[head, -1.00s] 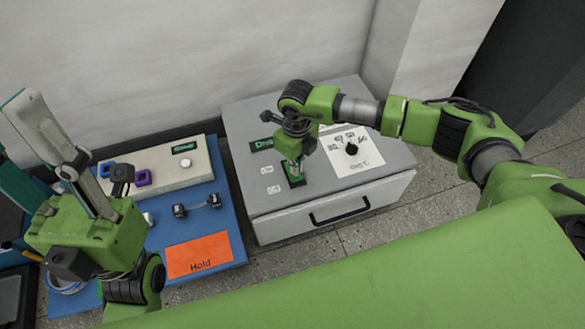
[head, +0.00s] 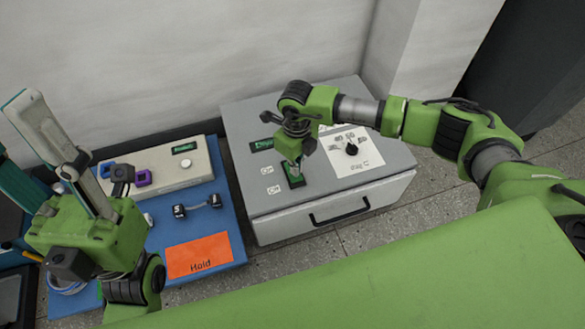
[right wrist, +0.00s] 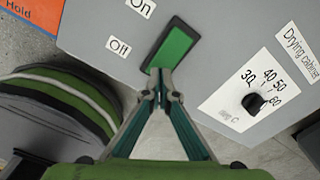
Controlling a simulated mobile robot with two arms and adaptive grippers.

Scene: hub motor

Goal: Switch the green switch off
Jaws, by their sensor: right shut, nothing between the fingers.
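The green rocker switch (head: 296,181) is set in a dark frame on the grey drying cabinet top (head: 235,130). In the right wrist view the green switch (right wrist: 174,47) has an "On" label (right wrist: 140,6) by its far end and an "Off" label (right wrist: 118,47) by its near end. My right gripper (right wrist: 160,78) is shut and empty, its fingertips at the near, "Off" end, seemingly touching or just above it. In the head view my right gripper (head: 296,162) points down over the switch and hides part of it. My left arm is at the left; its finger state is unclear.
A black dial (head: 351,149) on a white scale sits right of the switch. The cabinet has a front drawer handle (head: 340,212). Left is a blue table (head: 226,222) with an orange "Hold" sheet (head: 198,257), a small dark-ended part (head: 198,207) and a beige box (head: 200,160).

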